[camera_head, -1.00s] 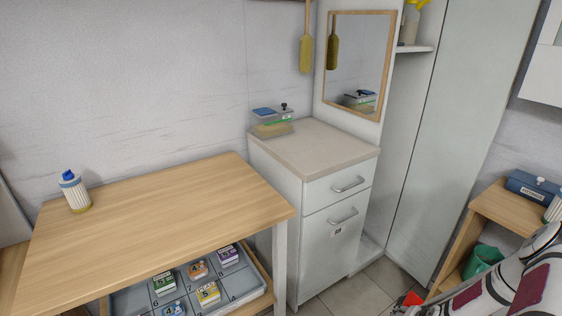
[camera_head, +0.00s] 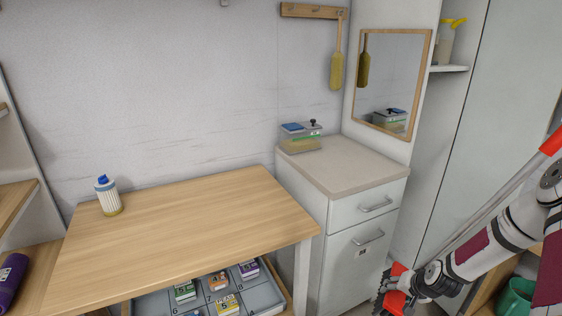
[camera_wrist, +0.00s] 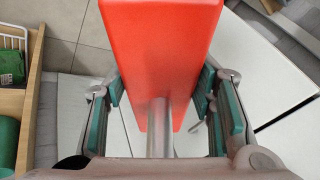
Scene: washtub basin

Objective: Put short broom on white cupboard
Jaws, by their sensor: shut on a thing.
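A red-ended tool with a grey metal rod, seemingly the short broom (camera_head: 551,143), is in my gripper (camera_head: 402,287) at the lower right of the head view. Its rod slants up to the right, and red parts show beside my gripper. In the wrist view a red block of the broom (camera_wrist: 160,45) and its rod lie between the green finger pads, and the block hides much behind it. The white cupboard (camera_head: 345,232), with two handled fronts and a beige top (camera_head: 355,172), stands left of my gripper, which is apart from that top.
A clear lidded box (camera_head: 300,140) occupies the top's back left corner; the front and right are bare. A mirror (camera_head: 392,75) and a hanging yellow brush (camera_head: 337,70) are on the walls behind. A wooden table (camera_head: 185,225) with a striped bottle (camera_head: 108,197) adjoins on the left.

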